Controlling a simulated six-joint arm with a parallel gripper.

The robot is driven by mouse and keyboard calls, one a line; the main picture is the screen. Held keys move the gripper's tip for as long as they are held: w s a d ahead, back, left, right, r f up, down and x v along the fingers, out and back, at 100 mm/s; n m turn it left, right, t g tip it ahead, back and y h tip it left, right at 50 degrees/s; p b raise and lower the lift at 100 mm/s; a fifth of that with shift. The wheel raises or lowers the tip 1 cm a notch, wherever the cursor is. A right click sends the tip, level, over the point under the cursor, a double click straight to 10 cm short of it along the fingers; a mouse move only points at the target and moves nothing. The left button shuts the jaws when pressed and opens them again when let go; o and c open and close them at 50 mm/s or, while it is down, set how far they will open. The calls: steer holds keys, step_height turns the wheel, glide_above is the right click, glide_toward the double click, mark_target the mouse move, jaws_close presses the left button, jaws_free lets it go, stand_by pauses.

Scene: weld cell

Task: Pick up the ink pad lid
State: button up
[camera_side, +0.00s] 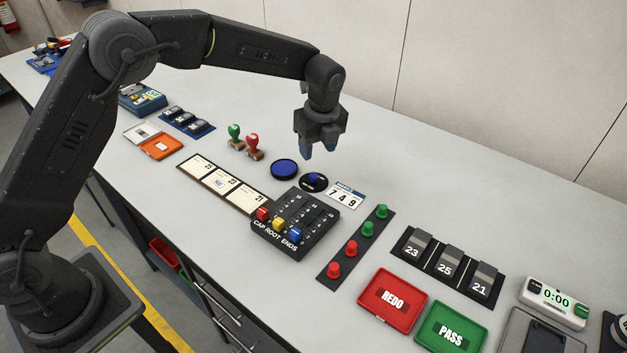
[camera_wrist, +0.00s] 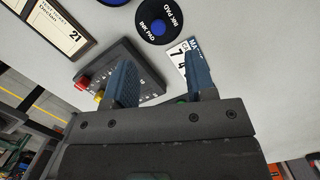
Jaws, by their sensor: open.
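The ink pad lid (camera_side: 313,184) is a black disc with a blue knob, lying flat on the bench. In the wrist view the lid (camera_wrist: 158,22) shows near the top, with "INK PAD" lettering around its knob. A round blue ink pad (camera_side: 285,169) lies just left of it; only its edge shows at the top of the wrist view. My gripper (camera_side: 318,150) is above the bench, above and near the lid, not touching it. Its two blue fingers (camera_wrist: 160,78) are apart with nothing between them.
A white card (camera_side: 345,196) reading 749 lies right of the lid. A black block (camera_side: 296,224) with coloured sliders stands in front. Red (camera_side: 253,148) and green stamps stand to the left. The bench behind the lid is clear up to the wall.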

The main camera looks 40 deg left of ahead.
mark_target(314, 174)
steer(key=f, duration=0.3)
steer(key=a+f, duration=0.1)
steer(key=f, duration=0.4)
steer(key=shift+w+a+f, duration=0.1)
steer(key=shift+a+f, duration=0.05)
steer(key=shift+f, duration=0.2)
jaws_close()
